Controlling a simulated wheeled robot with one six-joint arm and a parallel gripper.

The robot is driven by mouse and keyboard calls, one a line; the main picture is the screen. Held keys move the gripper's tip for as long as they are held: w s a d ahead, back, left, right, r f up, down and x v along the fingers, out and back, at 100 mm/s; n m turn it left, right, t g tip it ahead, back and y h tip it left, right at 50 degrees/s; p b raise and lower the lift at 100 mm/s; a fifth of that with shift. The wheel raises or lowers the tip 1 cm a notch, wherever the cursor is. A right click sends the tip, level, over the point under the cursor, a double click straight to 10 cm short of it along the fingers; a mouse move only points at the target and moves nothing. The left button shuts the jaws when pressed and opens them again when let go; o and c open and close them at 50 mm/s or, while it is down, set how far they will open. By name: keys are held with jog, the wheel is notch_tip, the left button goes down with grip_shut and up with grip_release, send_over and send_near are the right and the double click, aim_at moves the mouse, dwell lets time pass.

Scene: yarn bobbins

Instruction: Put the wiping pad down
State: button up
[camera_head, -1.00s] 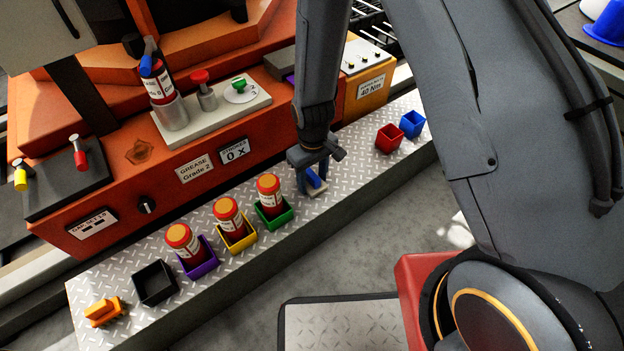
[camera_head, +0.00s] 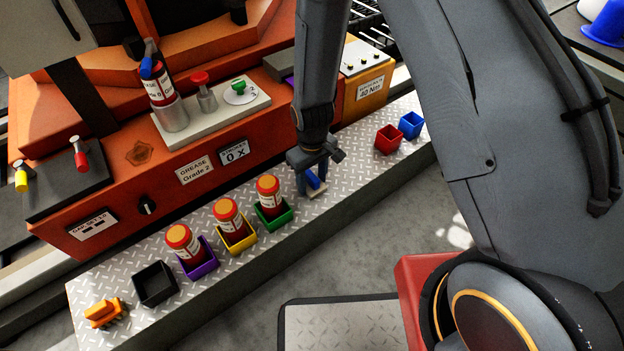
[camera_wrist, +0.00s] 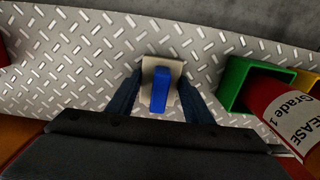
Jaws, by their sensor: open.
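The wiping pad (camera_head: 314,184) has a blue handle on a pale beige base. It lies on the metal tread-plate shelf (camera_head: 345,180), between the green holder and the red box. In the wrist view the pad (camera_wrist: 161,88) sits flat, with its blue handle between my fingers. My gripper (camera_head: 312,188) is open around the pad, pointing down at the shelf. In the wrist view the fingers of my gripper (camera_wrist: 160,98) stand on both sides of the handle, with gaps showing.
Red grease cartridges stand in a green holder (camera_head: 276,220), a yellow holder (camera_head: 240,245) and a purple holder (camera_head: 206,270) left of my gripper. A black box (camera_head: 155,284) and an orange brush-like item (camera_head: 105,312) are farther left. Red (camera_head: 388,140) and blue (camera_head: 411,125) boxes are right.

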aim_at(311, 177)
notch_tip(311, 177, up, 12)
jog(key=p, duration=0.4)
jog(key=shift+p, duration=0.35)
jog(key=shift+y, duration=0.4)
jog(key=s+a+r, duration=0.1)
jog(key=s+r, duration=0.6)
jog(key=s+a+r, duration=0.1)
jog(key=s+r, duration=0.6)
jog(key=s, duration=0.1)
jog(key=s+a+r, duration=0.2)
jog(key=s+r, duration=0.5)
jog(key=shift+s+a+r, duration=0.1)
jog(key=shift+s+r, duration=0.1)
jog(key=shift+r, duration=0.05)
jog(key=d+r+m+p, duration=0.2)
jog(key=d+r+p, duration=0.5)
jog(key=r+p, duration=0.2)
jog(key=d+r+m+p, duration=0.2)
jog(key=d+r+p, duration=0.5)
jog(key=r+p, duration=0.2)
jog(key=d+r+m+p, duration=0.2)
jog(key=d+r+p, duration=0.5)
jog(key=r+p, duration=0.2)
jog(key=shift+r+m+h+p, duration=0.1)
jog(key=shift+m+h+p, duration=0.3)
jog(key=shift+p, duration=0.7)
